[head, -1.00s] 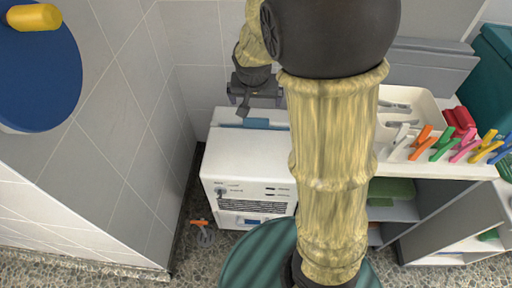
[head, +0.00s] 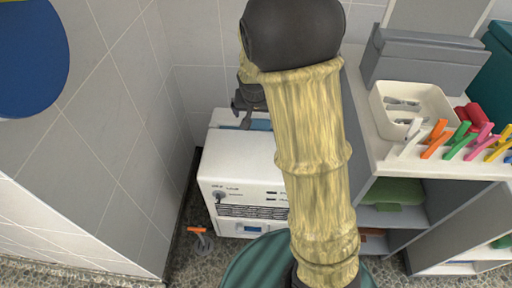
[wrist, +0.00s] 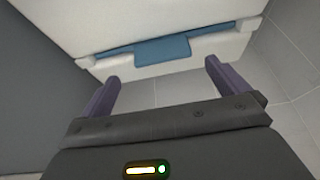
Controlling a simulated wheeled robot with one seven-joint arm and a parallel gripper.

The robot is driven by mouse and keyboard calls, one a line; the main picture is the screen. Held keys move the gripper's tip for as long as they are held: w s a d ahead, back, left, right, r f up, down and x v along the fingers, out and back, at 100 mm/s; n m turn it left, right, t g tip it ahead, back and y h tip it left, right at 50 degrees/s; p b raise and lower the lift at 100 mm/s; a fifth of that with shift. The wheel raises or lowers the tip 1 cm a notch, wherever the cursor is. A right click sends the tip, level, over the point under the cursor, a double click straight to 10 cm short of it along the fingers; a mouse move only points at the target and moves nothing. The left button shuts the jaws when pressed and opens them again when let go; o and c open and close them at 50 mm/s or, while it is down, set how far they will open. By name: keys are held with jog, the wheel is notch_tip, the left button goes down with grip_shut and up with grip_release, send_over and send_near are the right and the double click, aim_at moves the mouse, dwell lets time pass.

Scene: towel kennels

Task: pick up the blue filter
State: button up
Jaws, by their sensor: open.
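The blue filter (wrist: 162,50) sits in a slot along the edge of the white machine (wrist: 140,22) in the wrist view, with a wider tab at its middle. In the head view a small part of the filter (head: 261,125) shows at the back top of the white machine (head: 240,160); my arm hides the rest. My gripper (wrist: 160,78) is open and empty. Its two fingers point toward the filter and are apart from each other, one on each side of the tab. I cannot tell how far the fingertips are from it.
A grey shelf unit (head: 385,150) stands right of the machine. On it are a cream tray (head: 440,103) with grey clips, and several coloured clips (head: 460,142). A tiled wall (head: 120,130) is close on the left. An orange-handled tool (head: 199,231) lies on the floor.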

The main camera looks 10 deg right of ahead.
aim_at(256, 119)
jog(key=shift+w+d+f, duration=0.1)
jog(key=shift+w+f, duration=0.2)
jog(key=shift+f, duration=0.35)
jog(key=b+x, duration=0.3)
jog(key=x, duration=0.2)
jog(key=shift+w+f+b, duration=0.1)
jog(key=shift+f+b, duration=0.05)
jog(key=shift+b, duration=0.25)
jog(key=c, duration=1.2)
jog(key=shift+c, duration=0.2)
